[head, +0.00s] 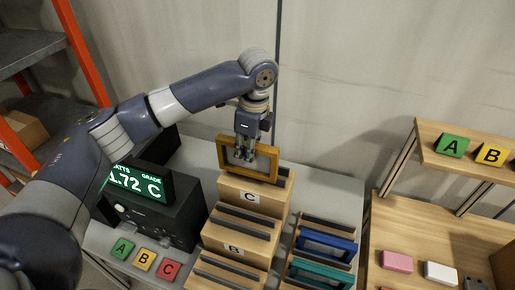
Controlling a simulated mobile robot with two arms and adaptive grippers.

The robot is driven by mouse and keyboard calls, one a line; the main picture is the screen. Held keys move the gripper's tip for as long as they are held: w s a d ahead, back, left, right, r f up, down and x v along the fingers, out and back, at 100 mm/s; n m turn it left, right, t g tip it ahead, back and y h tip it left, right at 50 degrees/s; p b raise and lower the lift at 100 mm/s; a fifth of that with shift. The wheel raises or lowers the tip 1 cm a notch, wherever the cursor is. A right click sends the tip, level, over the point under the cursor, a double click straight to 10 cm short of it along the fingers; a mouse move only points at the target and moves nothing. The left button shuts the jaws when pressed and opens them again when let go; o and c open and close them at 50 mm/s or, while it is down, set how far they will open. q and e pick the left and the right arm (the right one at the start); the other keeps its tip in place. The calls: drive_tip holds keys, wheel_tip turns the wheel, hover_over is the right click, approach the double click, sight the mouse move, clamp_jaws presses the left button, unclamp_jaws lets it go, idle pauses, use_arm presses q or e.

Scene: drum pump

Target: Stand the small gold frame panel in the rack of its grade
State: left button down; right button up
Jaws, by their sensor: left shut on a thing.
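The gold frame panel (246,174) is upright at the top of the wooden rack labelled C (230,191). My left gripper (244,155) comes down from above and is shut on the panel. The panel's lower edge is at the rack's top; I cannot tell whether it sits in a slot or just above. My right gripper is not in view.
A wooden rack right of the grade racks holds a blue frame (328,245) and a teal frame (320,273). Green A (123,248), yellow B (144,259) and red C (168,270) blocks stand front left. A wooden shelf unit (425,220) stands at the right.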

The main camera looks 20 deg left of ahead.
sight(257, 154)
use_arm(q)
drive_tip(key=shift+w+d+f+p, duration=0.1)
drive_tip(key=shift+w+d+p, duration=0.25)
drive_tip(key=shift+w, duration=0.55)
drive_tip(key=shift+w+d+p, duration=0.15)
drive_tip(key=shift+w+d, duration=0.3)
drive_tip(key=shift+w, duration=0.45)
wheel_tip(257, 154, down, 3)
drive_tip(key=shift+r+p, duration=0.15)
drive_tip(key=shift+p, duration=0.95)
drive_tip(key=shift+w+f, duration=0.1)
drive_tip(key=shift+f, duration=0.35)
drive_tip(key=shift+f, duration=0.1)
drive_tip(key=c, duration=1.5)
unclamp_jaws()
